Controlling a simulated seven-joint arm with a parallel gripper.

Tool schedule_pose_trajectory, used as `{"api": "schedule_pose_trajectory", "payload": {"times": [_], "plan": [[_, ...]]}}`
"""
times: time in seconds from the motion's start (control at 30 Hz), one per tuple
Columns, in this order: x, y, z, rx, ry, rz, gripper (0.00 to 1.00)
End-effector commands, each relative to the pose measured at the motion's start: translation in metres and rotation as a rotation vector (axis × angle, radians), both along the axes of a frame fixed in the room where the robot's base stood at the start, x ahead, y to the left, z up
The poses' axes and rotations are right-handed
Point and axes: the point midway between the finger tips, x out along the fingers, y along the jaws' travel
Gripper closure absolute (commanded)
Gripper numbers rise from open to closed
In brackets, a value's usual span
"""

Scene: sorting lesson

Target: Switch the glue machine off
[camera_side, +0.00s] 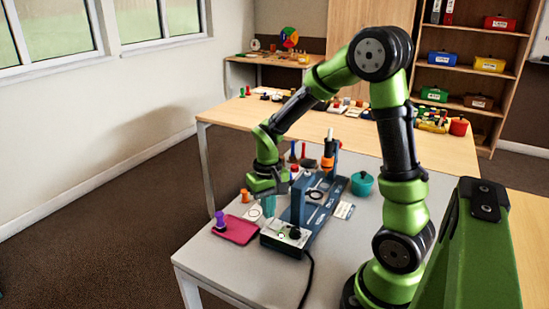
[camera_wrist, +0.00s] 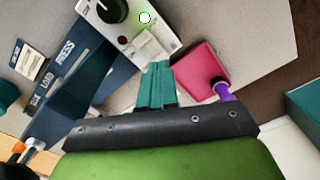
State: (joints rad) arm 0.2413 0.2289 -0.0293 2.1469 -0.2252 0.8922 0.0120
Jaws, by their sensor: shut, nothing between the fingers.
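The blue glue machine (camera_side: 299,208) stands on the grey table; its base carries the words PRESS and LOAD in the wrist view (camera_wrist: 62,62). Its pale control panel (camera_side: 276,236) faces the front left and also shows in the wrist view (camera_wrist: 155,42). The panel has a black knob (camera_wrist: 112,10) and a bright white round light or button with a green rim (camera_wrist: 145,18). Which way the knob is set is unclear. My gripper (camera_wrist: 158,66), with teal fingers, is shut and empty. It is above the table beside the panel and appears apart from it.
A pink mat (camera_side: 232,233) with a purple-handled item (camera_side: 220,217) lies left of the machine. A teal pot (camera_side: 362,184) stands behind right, and a printed card (camera_side: 344,210) lies nearby. A black cable (camera_side: 309,272) runs to the front edge. Bare table lies front left.

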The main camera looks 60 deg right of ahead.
Motion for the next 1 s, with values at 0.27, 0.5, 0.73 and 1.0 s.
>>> {"api": "schedule_pose_trajectory", "payload": {"times": [0.27,0.5,0.73,1.0], "plan": [[0.000,0.000,0.000,0.000,0.000,0.000,1.00],[0.000,0.000,0.000,0.000,0.000,0.000,1.00],[0.000,0.000,-0.005,0.000,0.001,0.001,1.00],[0.000,0.000,-0.012,0.000,0.001,0.000,1.00]]}}
